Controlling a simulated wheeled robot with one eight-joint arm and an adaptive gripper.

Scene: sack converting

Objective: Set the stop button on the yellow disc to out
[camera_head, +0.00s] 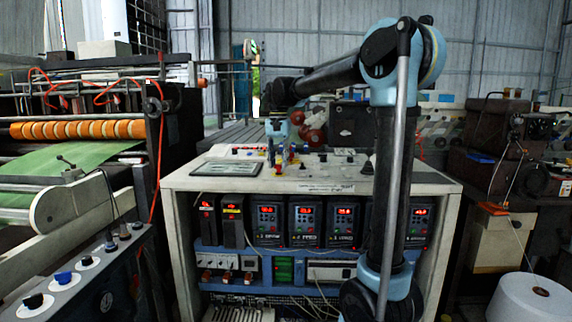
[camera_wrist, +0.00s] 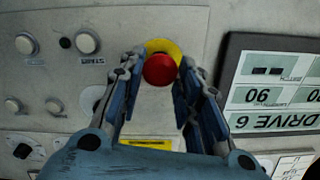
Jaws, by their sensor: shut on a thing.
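In the wrist view the red stop button (camera_wrist: 160,69) sits on a yellow disc (camera_wrist: 163,46), whose far rim shows beyond the red cap. My gripper (camera_wrist: 159,72) has its two blue-grey fingers on the left and right of the red cap, shut on it. The near part of the disc is hidden under the cap. In the head view my gripper (camera_head: 278,160) points down at the top of the white console (camera_head: 330,182). The button there is small, and I cannot tell its height from this view.
White push buttons (camera_wrist: 87,41) are left of the button in the wrist view. A dark-framed display panel (camera_wrist: 232,60) lies to the right. In the head view a flat screen (camera_head: 226,169) is on the console, and several small knobs stand on the right part of its top.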

